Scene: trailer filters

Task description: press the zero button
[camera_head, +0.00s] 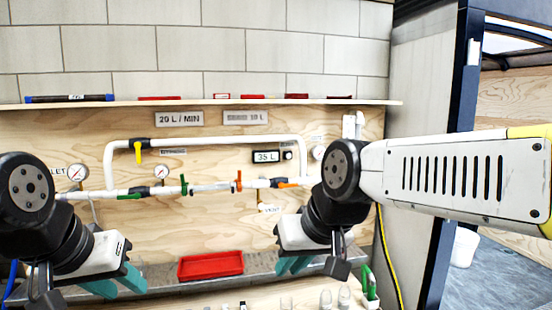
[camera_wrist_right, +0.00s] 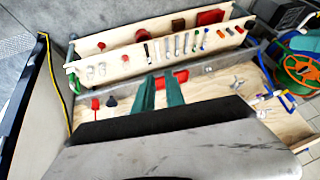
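A display reading 35 L (camera_head: 266,157) is on the plywood wall panel. A small black round button (camera_head: 287,155) sits just to its right; any marking on it is too small to read. My right gripper (camera_head: 293,265) is below the display and button, apart from them, with its teal fingers pointing down. In the right wrist view its fingers (camera_wrist_right: 160,82) stand apart with nothing between them. My left gripper (camera_head: 118,284) is low at the left, well away from the button, its teal fingers apart and empty.
White pipes (camera_head: 220,141) with coloured valves and gauges (camera_head: 78,172) run across the panel. My right arm covers part of the pipe end. A red tray (camera_head: 210,265) lies below. A shelf (camera_head: 200,104) runs above. The right wrist view shows a wooden rack (camera_wrist_right: 165,50) of small parts.

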